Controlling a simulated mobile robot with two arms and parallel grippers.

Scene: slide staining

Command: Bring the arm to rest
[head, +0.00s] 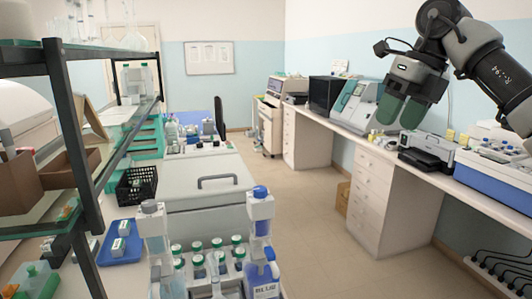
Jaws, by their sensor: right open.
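My right gripper (401,111) is raised at the upper right of the head view, its green-padded fingers pointing down. It is open, with nothing visible between the fingers. It hangs in front of the right-hand bench and appears clear of the things there. My right arm comes in from the right edge. My left gripper is not in view.
In front are a rack of green-capped bottles (217,256) and a blue-labelled bottle (262,272). A dark-framed shelf (72,150) stands at left, near a blue tray (122,244). Instruments line the right bench (385,157). The middle floor (296,195) is clear.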

